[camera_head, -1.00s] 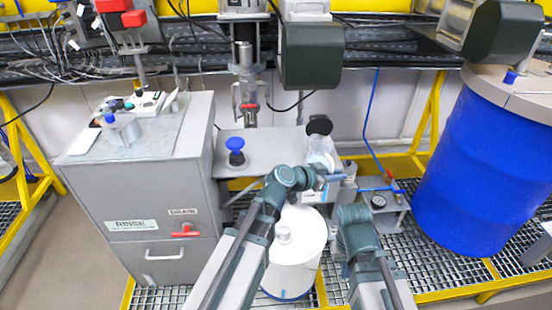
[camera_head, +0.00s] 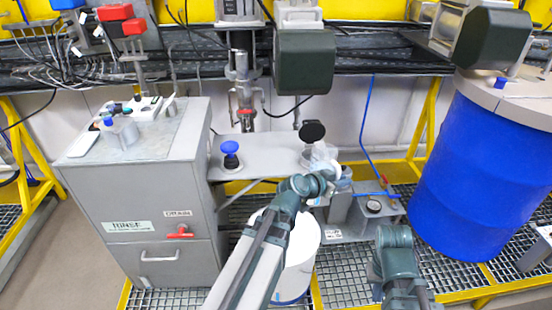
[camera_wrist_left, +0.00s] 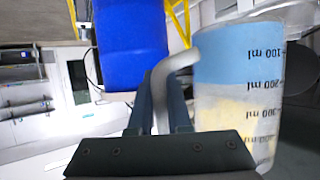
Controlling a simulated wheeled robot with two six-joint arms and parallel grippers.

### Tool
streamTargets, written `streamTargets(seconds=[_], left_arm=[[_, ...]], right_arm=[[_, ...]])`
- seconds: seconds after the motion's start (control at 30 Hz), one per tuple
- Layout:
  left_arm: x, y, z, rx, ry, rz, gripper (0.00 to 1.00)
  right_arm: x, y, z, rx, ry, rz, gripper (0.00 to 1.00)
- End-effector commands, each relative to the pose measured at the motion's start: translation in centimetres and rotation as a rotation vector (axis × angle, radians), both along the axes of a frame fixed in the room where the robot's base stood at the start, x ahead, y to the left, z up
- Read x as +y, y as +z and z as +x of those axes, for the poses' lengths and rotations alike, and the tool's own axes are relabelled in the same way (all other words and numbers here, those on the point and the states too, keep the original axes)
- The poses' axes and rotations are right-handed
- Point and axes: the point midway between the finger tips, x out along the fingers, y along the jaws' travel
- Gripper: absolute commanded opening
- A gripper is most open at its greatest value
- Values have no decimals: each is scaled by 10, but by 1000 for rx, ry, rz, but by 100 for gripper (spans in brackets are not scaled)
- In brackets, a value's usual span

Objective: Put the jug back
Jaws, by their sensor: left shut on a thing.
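The jug (camera_head: 321,153) is a clear measuring jug. In the head view it shows just beyond my left gripper (camera_head: 338,180), by the right end of a grey shelf. In the left wrist view the jug (camera_wrist_left: 238,85) fills the right side, its ml marks upside down in the picture and a pale yellowish tint lower down. My left gripper (camera_wrist_left: 160,105) is shut on its whitish handle (camera_wrist_left: 170,72). I cannot tell whether the jug touches the shelf. My right arm is low at the right of the head view; its fingers cannot be made out.
The grey shelf (camera_head: 262,160) carries a blue knob (camera_head: 230,148); a black disc (camera_head: 312,131) stands by its right end. A white drum (camera_head: 300,250) is below my left arm. A grey rinse cabinet (camera_head: 150,200) is left, a blue drum (camera_head: 480,170) right. A gauge (camera_head: 374,206) sits between.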

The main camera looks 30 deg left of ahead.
Motion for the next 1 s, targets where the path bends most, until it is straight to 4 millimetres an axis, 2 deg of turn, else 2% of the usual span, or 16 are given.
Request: streamTargets(seconds=[0.03,0.27,0.5,0.6,0.73,1.0], left_arm=[[12,0,-1,0,30,0,0],[67,1,-4,-2,163,-2,0],[133,4,-15,-13,327,-5,0],[152,5,-19,-17,374,-7,0],[164,5,-22,-21,406,-9,0],[169,5,-23,-21,414,-9,0]], right_arm=[[0,0,0,0,0,0,0],[0,1,0,0,0,0,0],[0,1,0,0,0,0,0],[0,1,0,0,0,0,0],[0,1,0,0,0,0,0],[0,0,0,0,0,0,0]])
